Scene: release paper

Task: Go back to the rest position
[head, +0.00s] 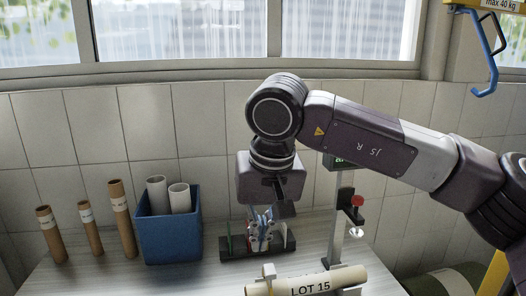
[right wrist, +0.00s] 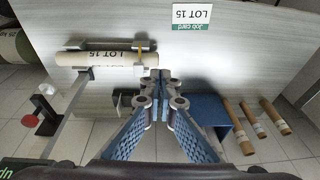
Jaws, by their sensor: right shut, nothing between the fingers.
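My right gripper (head: 262,240) hangs pointing down over the far part of the table, in front of a dark low holder (head: 288,241). It is shut, and its blue fingers meet at the tips in the right wrist view (right wrist: 161,77), with nothing between them. The arm comes in from the right of the head view. A pale tube marked LOT 15 (head: 308,283) lies level on a stand at the front; it also shows in the right wrist view (right wrist: 92,58), left of the fingers. My left gripper is out of view.
A blue bin (head: 168,236) holds two pale tubes. Several brown tubes (head: 90,228) stand left of it. A post with a red knob (head: 357,201) rises right of the gripper. A job card (right wrist: 192,14) lies on the table (right wrist: 245,60). A tiled wall stands behind.

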